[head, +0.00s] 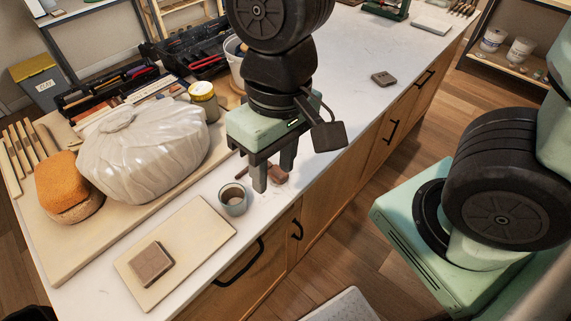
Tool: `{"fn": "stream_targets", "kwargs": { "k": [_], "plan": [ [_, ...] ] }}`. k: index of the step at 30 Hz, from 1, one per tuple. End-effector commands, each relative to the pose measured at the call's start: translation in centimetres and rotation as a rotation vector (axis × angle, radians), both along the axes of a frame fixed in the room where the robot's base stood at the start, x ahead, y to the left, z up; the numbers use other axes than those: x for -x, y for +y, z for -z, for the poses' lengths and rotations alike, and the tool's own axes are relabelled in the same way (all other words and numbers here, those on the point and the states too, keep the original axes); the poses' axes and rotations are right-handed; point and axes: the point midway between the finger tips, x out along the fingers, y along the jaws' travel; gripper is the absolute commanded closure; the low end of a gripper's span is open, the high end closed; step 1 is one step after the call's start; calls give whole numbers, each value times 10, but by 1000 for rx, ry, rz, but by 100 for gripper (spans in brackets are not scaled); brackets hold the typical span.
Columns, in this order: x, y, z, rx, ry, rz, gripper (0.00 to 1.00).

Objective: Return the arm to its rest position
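My gripper (273,177) hangs from my arm over the front part of the white counter, pointing down. Its two dark fingers are apart, with a gap between them. No held thing shows in the gap. A small brown piece (278,174) shows behind and beside the fingers, seemingly on the counter. A small grey cup (233,199) stands to the left of the fingers, apart from them.
A beige board (200,232) with a brown block (150,264) lies at the front left. The counter (375,45) is mostly clear to the right.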

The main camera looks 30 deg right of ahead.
Motion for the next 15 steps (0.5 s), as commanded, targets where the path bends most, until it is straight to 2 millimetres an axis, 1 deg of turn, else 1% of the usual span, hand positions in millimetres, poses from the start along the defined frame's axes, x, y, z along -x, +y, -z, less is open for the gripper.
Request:
{"fn": "stream_targets", "kwargs": {
  "k": [1,3,6,9,15],
  "plan": [
    [7,-3,-3,9,-24,-111,60],
    [13,-5,-5,22,-47,-234,60],
    [18,-8,-7,33,-63,-332,60],
    [19,-8,-7,36,-67,-362,60],
    [19,-8,-7,35,-66,-359,60]
  ]
}}
